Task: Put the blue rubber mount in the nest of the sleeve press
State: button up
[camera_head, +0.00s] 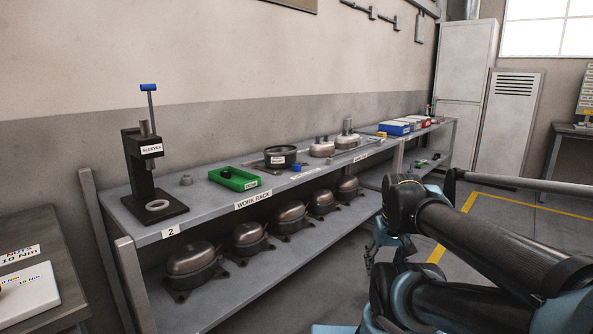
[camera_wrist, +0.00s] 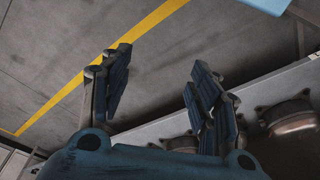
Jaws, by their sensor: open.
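A small blue piece (camera_head: 296,168), which looks like the blue rubber mount, lies on the rack top in front of a black round pan. The sleeve press (camera_head: 146,160) is a black stand with a blue-tipped lever and a label, at the left end of the rack. A pale ring, seemingly its nest (camera_head: 158,205), sits on its base; no blue part shows there. My gripper (camera_wrist: 160,78) is open and empty in the wrist view, its fingers spread above the floor beside the rack's lower shelf. In the head view it is partly hidden by my arm, right of the rack.
Several compressors (camera_head: 250,238) fill the lower shelf. A bench (camera_head: 40,235) stands at the left. Floor is open at right.

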jog(key=w+a+r+n+t+y, duration=0.1)
jog(key=w+a+r+n+y, duration=0.35)
jog(key=w+a, duration=0.5)
jog(key=n+t+y, duration=0.6)
jog(key=t+y, duration=0.1)
jog(key=y, duration=0.2)
send_near(296, 164)
jog(key=shift+m, duration=0.25)
jog(key=x, duration=0.8)
jog(key=shift+w+a, duration=0.15)
jog(key=shift+w, duration=0.05)
jog(key=shift+c, duration=0.3)
jog(key=c, duration=1.2)
jog(key=shift+r, duration=0.1)
